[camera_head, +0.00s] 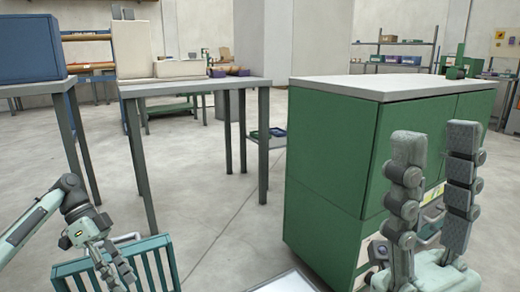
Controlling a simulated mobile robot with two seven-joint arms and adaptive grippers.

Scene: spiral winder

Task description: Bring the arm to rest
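My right gripper (434,143) stands large at the lower right with its two padded fingers pointing up. A gap shows between the fingers, so it is open, and nothing is between them. It overlaps the front of the green cabinet (332,140) in the picture; I see no clear contact. My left arm comes in from the lower left edge. My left gripper (113,272) points down in front of the teal slatted rack (152,247). Its fingers look close together, and I cannot tell if they are apart or touching the rack.
A grey-topped table (190,86) with dark legs stands behind, with a beige box (131,50) on it. A blue box (27,47) sits on another table at the left. Shelving (395,55) stands far back. Open concrete floor (225,215) lies between rack and cabinet.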

